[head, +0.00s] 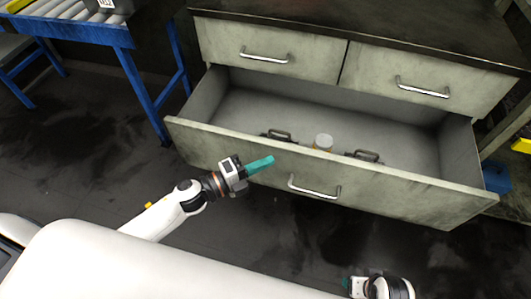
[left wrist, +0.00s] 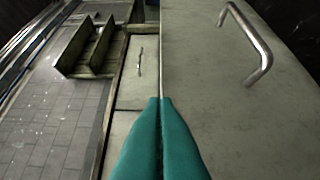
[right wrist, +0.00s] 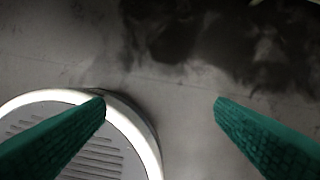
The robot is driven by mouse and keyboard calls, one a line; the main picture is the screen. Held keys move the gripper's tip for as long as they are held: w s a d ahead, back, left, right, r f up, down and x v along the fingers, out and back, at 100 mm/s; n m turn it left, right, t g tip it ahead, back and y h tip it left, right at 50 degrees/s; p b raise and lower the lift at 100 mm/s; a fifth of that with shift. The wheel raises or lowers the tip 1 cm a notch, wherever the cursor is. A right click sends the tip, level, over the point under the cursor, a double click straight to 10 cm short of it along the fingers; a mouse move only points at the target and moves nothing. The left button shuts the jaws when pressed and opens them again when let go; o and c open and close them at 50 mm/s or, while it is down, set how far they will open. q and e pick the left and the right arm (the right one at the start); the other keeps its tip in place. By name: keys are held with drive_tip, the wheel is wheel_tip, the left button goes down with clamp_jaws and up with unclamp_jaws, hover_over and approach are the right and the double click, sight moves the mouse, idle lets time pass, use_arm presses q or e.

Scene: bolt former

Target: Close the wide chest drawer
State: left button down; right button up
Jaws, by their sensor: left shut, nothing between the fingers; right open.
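The wide chest drawer (head: 400,191) stands pulled out below two smaller shut drawers. Its front bears a metal handle (head: 314,190), which also shows large in the left wrist view (left wrist: 262,48). My left gripper (head: 260,165) is shut and empty, in front of the drawer front, left of the handle. In the left wrist view its teal fingers (left wrist: 160,140) are pressed together and overlap the drawer front; whether they touch it I cannot tell. My right gripper (right wrist: 160,105) is open and empty over the floor; in the head view it sits low at the right, partly cut off.
Inside the drawer lie dark handled items (head: 279,135) and a white-lidded jar (head: 323,142). A blue-framed roller table (head: 125,38) stands at the left. A blue bin (head: 496,177) is right of the chest. The dark floor before the drawer is clear.

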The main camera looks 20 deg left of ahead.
sight(280, 148)
use_arm(q)
drive_tip(key=shift+w+a, duration=0.1)
drive_tip(key=shift+w, duration=1.4)
use_arm(e)
drive_tip(key=shift+w+a+r, duration=0.1)
drive_tip(key=shift+w+r, duration=0.05)
drive_tip(key=shift+r, duration=0.45)
drive_tip(key=shift+s+f, duration=0.1)
drive_tip(key=shift+s, duration=0.15)
